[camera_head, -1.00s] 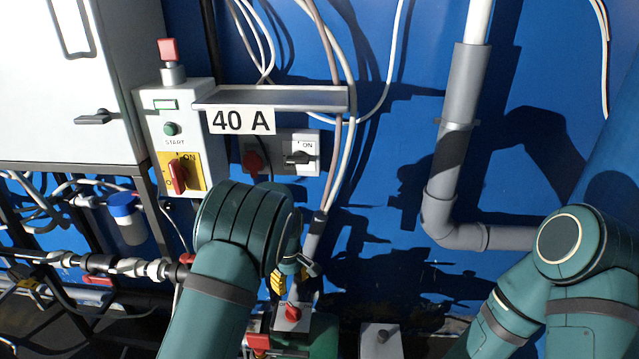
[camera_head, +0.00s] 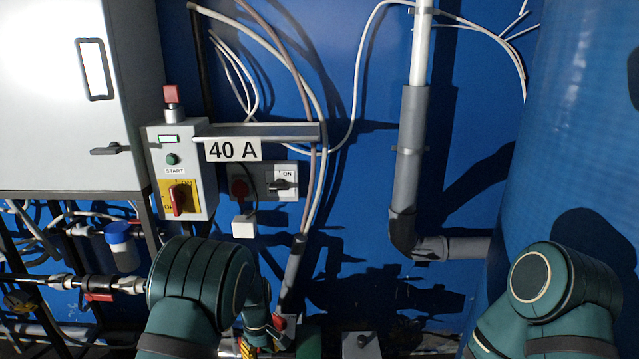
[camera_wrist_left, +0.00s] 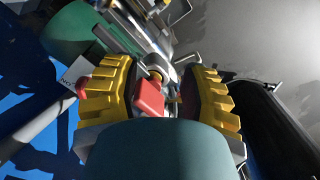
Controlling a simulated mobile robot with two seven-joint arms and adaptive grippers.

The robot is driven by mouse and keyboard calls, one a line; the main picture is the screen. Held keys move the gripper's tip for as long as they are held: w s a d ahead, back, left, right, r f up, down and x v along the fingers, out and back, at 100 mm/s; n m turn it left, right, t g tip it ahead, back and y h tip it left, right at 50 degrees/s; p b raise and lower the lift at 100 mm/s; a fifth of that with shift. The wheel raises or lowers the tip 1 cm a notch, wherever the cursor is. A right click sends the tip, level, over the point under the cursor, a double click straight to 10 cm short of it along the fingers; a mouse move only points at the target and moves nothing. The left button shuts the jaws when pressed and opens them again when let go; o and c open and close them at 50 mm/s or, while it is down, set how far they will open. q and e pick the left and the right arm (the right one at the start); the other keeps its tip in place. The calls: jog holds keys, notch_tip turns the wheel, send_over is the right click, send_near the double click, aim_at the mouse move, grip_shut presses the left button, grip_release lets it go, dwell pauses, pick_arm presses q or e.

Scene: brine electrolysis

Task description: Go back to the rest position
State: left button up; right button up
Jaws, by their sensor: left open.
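My left arm comes up from the bottom of the head view, and its elbow covers part of the scene. My left gripper (camera_head: 250,347) shows only in part there, as yellow finger pads at the bottom edge. In the left wrist view the two yellow ribbed fingers (camera_wrist_left: 158,92) stand apart. A red handle (camera_wrist_left: 148,97) appears between them; I cannot tell whether it touches either finger. My right arm is at the lower right of the head view, and its gripper is out of frame.
A control box (camera_head: 182,150) with a red knob, a "40 A" sign (camera_head: 233,150) and a switch (camera_head: 284,181) are on the blue wall. A grey pipe (camera_head: 411,130) runs down it. A large blue tank (camera_head: 575,130) stands right. A white cabinet (camera_head: 60,90) is upper left.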

pick_arm(q)
jog(key=s+a+f+m, duration=0.1)
jog(key=s+f, duration=0.3)
jog(key=f, duration=0.1)
jog(key=s+d+f+m+h, duration=0.1)
jog(key=s+d+m, duration=0.1)
jog(key=s, duration=0.8)
jog(key=s+d+f+m+t+h, duration=0.1)
jog(key=s+d+m+h, duration=0.1)
jog(key=s, duration=0.8)
jog(key=shift+s+d+m+t+h, duration=0.15)
jog(key=shift+d+m+t+h, duration=0.25)
jog(key=shift+m, duration=0.6)
jog(key=shift+d, duration=0.1)
